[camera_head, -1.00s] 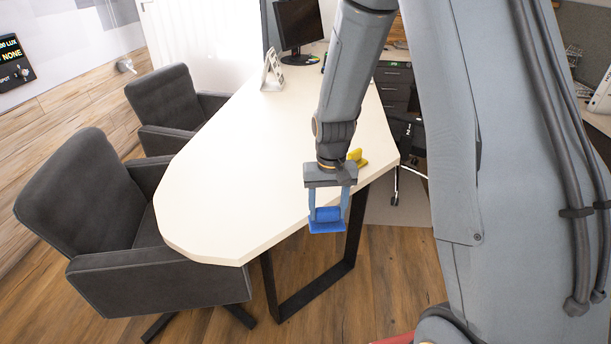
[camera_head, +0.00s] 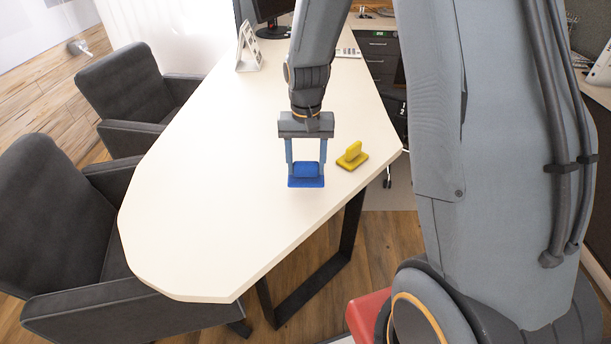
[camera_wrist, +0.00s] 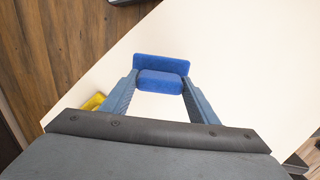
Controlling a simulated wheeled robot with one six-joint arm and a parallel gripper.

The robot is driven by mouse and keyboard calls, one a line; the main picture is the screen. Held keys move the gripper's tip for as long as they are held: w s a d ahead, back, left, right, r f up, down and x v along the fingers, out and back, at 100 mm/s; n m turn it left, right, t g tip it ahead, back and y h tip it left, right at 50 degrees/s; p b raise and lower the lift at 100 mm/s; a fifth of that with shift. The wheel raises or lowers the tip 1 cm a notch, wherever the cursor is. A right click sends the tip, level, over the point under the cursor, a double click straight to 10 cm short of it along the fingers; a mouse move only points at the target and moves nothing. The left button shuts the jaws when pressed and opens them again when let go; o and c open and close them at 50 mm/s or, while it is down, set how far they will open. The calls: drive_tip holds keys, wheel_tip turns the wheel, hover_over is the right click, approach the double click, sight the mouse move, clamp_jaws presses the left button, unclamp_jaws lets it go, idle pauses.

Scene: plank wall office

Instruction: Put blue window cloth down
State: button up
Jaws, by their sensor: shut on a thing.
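The blue window cloth (camera_head: 306,172) is a small blue block with a flat base and a raised grip. My gripper (camera_head: 306,165) is shut on its raised grip, one finger on each side. The cloth is upright over the white table (camera_head: 215,180), left of a yellow piece of similar shape. The wrist view also shows the blue cloth (camera_wrist: 161,75) between my fingers (camera_wrist: 160,88), with the table top around it. I cannot tell whether its base touches the table or is slightly above it.
The yellow piece (camera_head: 352,156) stands on the table close to the right of my gripper. A white desk sign (camera_head: 248,50) and a monitor (camera_head: 272,12) are farther back. Dark chairs (camera_head: 125,90) line the left side. The table's left and front part is bare.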

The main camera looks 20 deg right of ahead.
sight(306, 176)
drive_tip(key=shift+f+p, duration=0.3)
drive_tip(key=shift+f, duration=1.95)
drive_tip(key=o, duration=0.9)
drive_tip(key=shift+f, duration=0.1)
drive_tip(key=shift+o, duration=0.2)
wheel_tip(306, 176, up, 12)
drive_tip(key=shift+f+b, duration=0.1)
drive_tip(key=shift+b, duration=0.8)
drive_tip(key=shift+s, duration=0.15)
drive_tip(key=s+f+n, duration=0.1)
drive_tip(key=s+n, duration=0.2)
drive_tip(key=s, duration=1.4)
drive_tip(key=shift+n, duration=0.3)
